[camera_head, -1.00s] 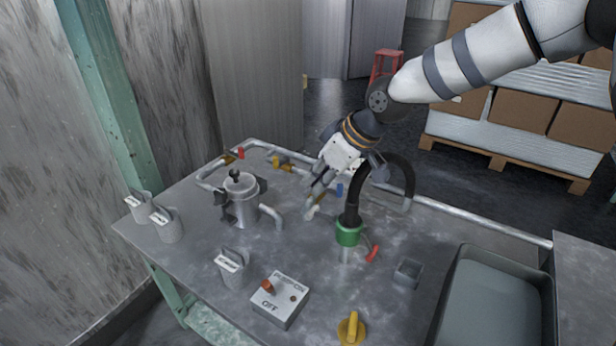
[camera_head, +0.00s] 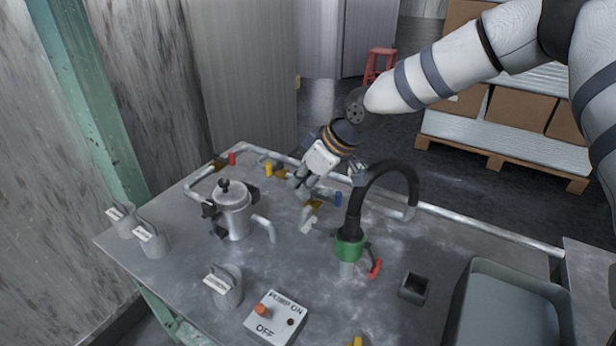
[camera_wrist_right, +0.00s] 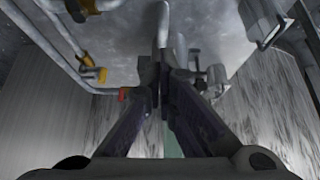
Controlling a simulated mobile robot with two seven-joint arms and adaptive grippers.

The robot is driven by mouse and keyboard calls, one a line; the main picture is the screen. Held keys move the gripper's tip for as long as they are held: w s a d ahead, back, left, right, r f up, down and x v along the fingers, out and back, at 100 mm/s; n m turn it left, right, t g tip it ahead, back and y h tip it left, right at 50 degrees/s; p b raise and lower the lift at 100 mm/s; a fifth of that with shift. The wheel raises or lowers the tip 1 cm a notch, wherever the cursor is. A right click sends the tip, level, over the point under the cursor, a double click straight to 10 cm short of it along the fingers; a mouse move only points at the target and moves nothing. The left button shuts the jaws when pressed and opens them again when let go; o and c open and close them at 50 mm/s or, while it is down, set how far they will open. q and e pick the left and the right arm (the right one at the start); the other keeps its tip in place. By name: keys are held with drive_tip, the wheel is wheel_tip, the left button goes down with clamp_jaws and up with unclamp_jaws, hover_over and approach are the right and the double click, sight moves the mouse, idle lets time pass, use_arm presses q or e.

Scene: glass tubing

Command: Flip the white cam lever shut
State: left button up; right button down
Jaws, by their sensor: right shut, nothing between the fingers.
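The white cam lever (camera_head: 308,225) is a small pale piece beside a brown-yellow fitting (camera_head: 313,205) near the middle of the bench, left of the green-collared hose. It is too small to tell whether it is open or shut. My right gripper (camera_head: 299,184) is above and slightly left of it, pointing down, with a visible gap between them. In the right wrist view its fingers (camera_wrist_right: 165,70) are together and hold nothing. A pale rod-like piece (camera_wrist_right: 162,22) shows beyond the fingertips; I cannot tell whether it is the lever. My left gripper is not in view.
A metal pot (camera_head: 236,212) stands to the left. The black hose (camera_head: 357,205) with its green collar (camera_head: 350,247) arches close on the right. A pipe (camera_head: 480,228) runs along the back edge. A pump switch box (camera_head: 276,318), labelled canisters (camera_head: 224,290) and a grey tray (camera_head: 463,300) are nearer.

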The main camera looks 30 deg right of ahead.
sight(321, 229)
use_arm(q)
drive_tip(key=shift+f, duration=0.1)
use_arm(e)
drive_tip(key=f, duration=0.6)
drive_tip(key=shift+s+d, duration=0.2)
drive_tip(key=shift+s, duration=0.15)
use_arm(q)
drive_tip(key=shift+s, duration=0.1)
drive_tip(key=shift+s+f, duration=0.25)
use_arm(e)
drive_tip(key=shift+w+f+g, duration=0.1)
drive_tip(key=shift+f+g, duration=0.2)
use_arm(q)
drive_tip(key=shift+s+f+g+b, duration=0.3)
drive_tip(key=shift+b, duration=0.1)
use_arm(e)
drive_tip(key=shift+w+a+f+g+h, duration=0.1)
drive_tip(key=shift+f+g+h, duration=0.25)
drive_tip(key=shift+g+h, duration=0.05)
